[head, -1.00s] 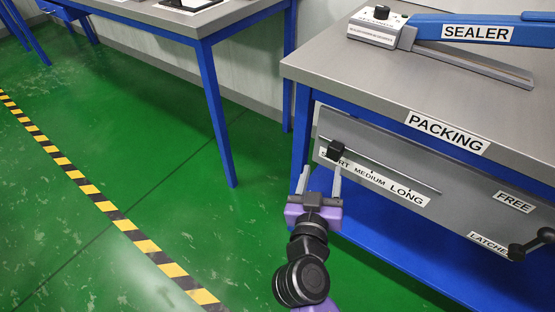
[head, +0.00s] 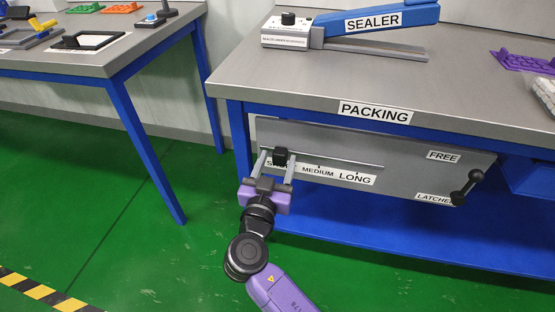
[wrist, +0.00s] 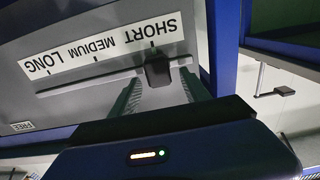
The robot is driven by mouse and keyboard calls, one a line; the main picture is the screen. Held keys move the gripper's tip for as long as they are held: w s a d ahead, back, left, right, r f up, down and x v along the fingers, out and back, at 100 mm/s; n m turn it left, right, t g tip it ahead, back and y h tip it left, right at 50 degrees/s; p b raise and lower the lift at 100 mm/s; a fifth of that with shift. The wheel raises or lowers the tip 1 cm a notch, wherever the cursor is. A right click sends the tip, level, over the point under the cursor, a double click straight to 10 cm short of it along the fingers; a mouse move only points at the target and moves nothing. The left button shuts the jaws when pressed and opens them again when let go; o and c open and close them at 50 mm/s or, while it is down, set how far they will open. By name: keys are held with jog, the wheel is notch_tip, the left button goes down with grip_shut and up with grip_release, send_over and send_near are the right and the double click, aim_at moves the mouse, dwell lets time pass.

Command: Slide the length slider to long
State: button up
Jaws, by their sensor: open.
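The length slider's black knob (head: 281,156) sits at the SHORT end of its horizontal rail (head: 345,162) on the grey panel under the packing bench. A white scale strip (head: 355,179) below the rail reads SHORT, MEDIUM, LONG from left to right. My gripper (head: 276,160) is open in front of the panel, its two fingers on either side of the knob. In the wrist view the knob (wrist: 158,72) stands between the open fingers, in line with the SHORT mark. I cannot tell whether either finger touches it.
A black latch handle (head: 467,187) is at the panel's right, between the FREE and LATCHED labels. The packing bench top (head: 300,77) overhangs the panel and carries a blue-armed sealer (head: 375,20). Another bench (head: 95,65) stands left, with open green floor before it.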

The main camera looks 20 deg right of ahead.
jog(key=shift+w+d, duration=0.4)
jog(key=shift+w, duration=0.05)
grip_shut()
dwell(1.2)
